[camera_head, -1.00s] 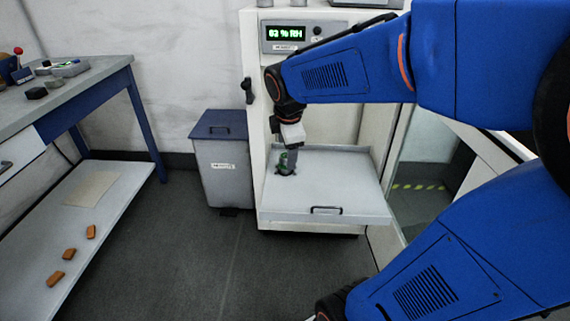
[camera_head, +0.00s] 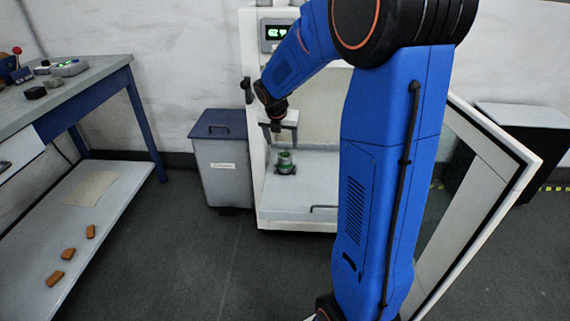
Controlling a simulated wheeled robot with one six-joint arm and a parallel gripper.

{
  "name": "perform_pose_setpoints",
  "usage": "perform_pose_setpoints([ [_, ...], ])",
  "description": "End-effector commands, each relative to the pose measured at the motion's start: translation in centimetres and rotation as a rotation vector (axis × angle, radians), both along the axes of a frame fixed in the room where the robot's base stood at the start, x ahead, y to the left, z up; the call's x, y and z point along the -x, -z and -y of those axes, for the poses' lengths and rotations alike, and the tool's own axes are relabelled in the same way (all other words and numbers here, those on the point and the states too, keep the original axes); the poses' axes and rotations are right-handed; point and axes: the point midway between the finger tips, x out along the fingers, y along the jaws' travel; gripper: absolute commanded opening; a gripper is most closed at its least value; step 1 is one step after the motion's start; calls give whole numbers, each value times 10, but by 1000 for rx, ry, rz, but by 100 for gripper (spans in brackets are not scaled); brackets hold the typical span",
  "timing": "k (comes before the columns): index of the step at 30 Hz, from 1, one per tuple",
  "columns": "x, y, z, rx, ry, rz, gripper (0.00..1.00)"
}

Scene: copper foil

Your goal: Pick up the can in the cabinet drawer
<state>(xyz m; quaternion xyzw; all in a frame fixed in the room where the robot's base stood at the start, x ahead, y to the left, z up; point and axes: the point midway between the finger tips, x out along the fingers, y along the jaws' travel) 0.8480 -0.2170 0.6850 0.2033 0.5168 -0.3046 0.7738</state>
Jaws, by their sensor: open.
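My gripper (camera_head: 281,143) points down just above the can. Its fingers are spread open and empty, with a small gap visible between them and the can's top. My blue arm hides the right part of the drawer and much of the cabinet (camera_head: 256,80).
The cabinet's open door (camera_head: 487,215) stands to the right. A grey bin with a blue lid (camera_head: 223,165) is left of the cabinet. A workbench (camera_head: 85,85) with a lower shelf holding several orange blocks is at the left. The floor between is clear.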

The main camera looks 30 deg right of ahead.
Motion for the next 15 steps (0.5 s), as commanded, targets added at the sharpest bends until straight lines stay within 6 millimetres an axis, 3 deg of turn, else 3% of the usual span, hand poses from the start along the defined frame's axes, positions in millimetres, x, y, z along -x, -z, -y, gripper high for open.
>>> perform_pose_setpoints([
  [9, -15, 54, 15, 0, 1, -4, 67],
  [15, -23, 78, 22, 0, 1, -1, 67],
])
